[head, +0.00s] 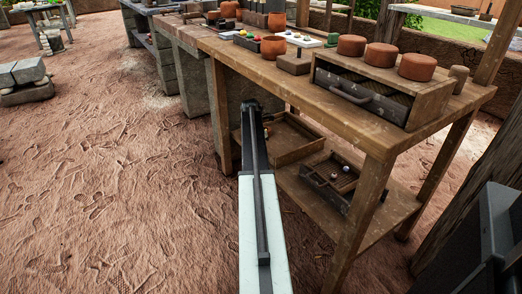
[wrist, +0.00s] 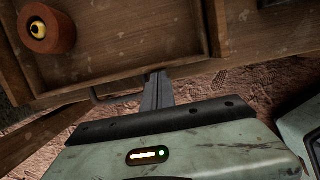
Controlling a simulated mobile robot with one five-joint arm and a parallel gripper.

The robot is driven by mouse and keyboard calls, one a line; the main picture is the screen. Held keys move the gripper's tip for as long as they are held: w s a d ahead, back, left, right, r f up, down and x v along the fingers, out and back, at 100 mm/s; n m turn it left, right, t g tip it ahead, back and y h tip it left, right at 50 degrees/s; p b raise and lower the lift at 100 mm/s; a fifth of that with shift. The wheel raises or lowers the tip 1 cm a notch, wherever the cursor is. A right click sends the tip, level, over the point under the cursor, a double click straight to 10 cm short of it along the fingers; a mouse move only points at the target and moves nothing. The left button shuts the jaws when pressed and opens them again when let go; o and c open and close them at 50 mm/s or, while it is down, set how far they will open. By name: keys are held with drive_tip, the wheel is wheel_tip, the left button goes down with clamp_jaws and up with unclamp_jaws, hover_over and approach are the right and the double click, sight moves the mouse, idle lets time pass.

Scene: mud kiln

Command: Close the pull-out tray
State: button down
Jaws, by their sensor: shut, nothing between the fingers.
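The pull-out tray (head: 290,137) is a shallow wooden tray below the tabletop, standing out from under the bench. In the head view my arm hides its left part, and I cannot make out my fingertips there. In the wrist view the tray (wrist: 128,40) fills the upper left, with its front wall running across above my gripper. My gripper (wrist: 158,78) is shut and empty. Its tips are at the tray's front wall, right of a dark bar handle (wrist: 108,98); I cannot tell whether they touch the wall.
A reddish-brown round piece (wrist: 46,30) with a yellow middle lies in the tray. A box with a handled drawer (head: 362,91) and clay pots stand on the bench (head: 330,106). A dark open box (head: 335,178) is on the lower shelf.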

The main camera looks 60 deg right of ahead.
drive_tip(key=w+a+r+p, duration=0.2)
drive_tip(key=a+r+p, duration=0.3)
drive_tip(key=r+p, duration=0.4)
drive_tip(key=shift+w+a+r+p, duration=0.25)
drive_tip(key=shift+a+r+p, duration=0.1)
drive_tip(key=shift+a+p, duration=0.1)
